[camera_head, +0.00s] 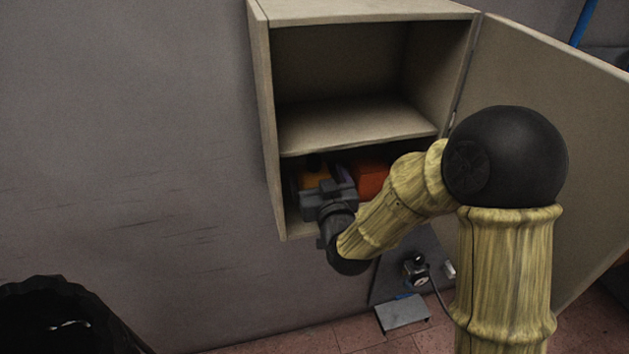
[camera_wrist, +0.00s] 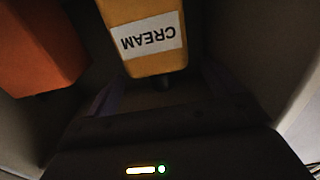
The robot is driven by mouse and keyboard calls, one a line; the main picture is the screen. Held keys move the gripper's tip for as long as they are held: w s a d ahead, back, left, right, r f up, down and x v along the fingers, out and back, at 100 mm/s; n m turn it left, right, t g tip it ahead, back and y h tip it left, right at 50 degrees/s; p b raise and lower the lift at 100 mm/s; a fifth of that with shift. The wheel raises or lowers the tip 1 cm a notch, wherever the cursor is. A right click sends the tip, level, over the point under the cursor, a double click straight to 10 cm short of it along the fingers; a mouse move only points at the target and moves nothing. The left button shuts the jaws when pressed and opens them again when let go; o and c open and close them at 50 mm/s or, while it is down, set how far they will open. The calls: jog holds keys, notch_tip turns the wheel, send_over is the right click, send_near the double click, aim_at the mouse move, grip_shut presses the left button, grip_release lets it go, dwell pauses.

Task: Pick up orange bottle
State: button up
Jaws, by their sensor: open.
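An orange bottle (camera_wrist: 150,35) with a white label reading CREAM fills the top middle of the wrist view, upside down in the picture. In the head view it shows as an orange patch (camera_head: 316,177) on the lower shelf of the cabinet, mostly hidden behind my gripper. My gripper (camera_head: 325,185) reaches into the lower compartment and is open. In the wrist view its fingers (camera_wrist: 160,92) are dark, one on each side of the bottle's near end. I cannot tell whether they touch it.
A red-orange box (camera_wrist: 40,45) stands beside the bottle, and also shows in the head view (camera_head: 370,178). The cabinet (camera_head: 262,110) has an empty upper shelf (camera_head: 350,125) and an open door (camera_head: 540,130) at right. A black bin (camera_head: 60,315) stands lower left.

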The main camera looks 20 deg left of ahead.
jog(key=shift+w, duration=0.1)
jog(key=shift+f+p+x, duration=0.15)
jog(key=shift+p+x, duration=0.35)
jog(key=shift+x, duration=0.8)
jog(key=shift+f+p+x, duration=0.2)
jog(key=shift+p+x, duration=0.25)
jog(key=shift+x, duration=0.85)
jog(key=shift+c, duration=0.4)
jog(key=c, duration=1.1)
